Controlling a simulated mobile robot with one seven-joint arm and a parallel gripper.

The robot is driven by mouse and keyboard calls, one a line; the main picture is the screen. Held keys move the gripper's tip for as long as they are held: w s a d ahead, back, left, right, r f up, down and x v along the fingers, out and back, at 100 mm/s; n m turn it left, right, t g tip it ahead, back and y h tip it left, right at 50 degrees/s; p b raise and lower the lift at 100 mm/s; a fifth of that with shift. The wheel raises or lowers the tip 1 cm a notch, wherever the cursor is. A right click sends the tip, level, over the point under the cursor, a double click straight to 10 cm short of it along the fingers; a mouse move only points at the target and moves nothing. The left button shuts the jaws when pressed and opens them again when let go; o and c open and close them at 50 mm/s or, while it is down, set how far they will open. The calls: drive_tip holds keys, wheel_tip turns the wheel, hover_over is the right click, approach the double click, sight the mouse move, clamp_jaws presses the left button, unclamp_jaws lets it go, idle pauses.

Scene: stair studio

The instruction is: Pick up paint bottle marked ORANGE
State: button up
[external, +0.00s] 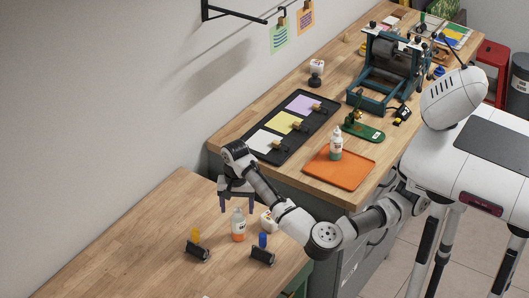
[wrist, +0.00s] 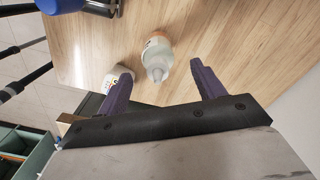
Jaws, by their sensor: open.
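A clear bottle with a white nozzle and orange paint (external: 238,228) stands upright on the lower wooden table; its label is too small to read. In the wrist view the orange paint bottle (wrist: 158,56) is seen from above, just beyond the gap between my fingers. My gripper (external: 238,208) is open and empty, pointing down above and close to this bottle. Its two dark purple fingers also show in the wrist view (wrist: 162,88), apart from each other.
A small white container (external: 267,222) stands close beside the orange bottle, near my left finger in the wrist view (wrist: 117,76). Two black holders, one with a yellow piece (external: 197,250) and one with a blue piece (external: 262,254), stand in front. The table's left side is clear.

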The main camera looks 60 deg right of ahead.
sight(238, 222)
drive_tip(key=shift+s+a+f+p, duration=0.1)
drive_tip(key=shift+f+p, duration=0.2)
drive_tip(key=shift+f, duration=0.9)
drive_tip(key=shift+s+f+p, duration=0.1)
drive_tip(key=shift+f+p, duration=0.15)
drive_tip(key=shift+f, duration=0.9)
drive_tip(key=c, duration=1.1)
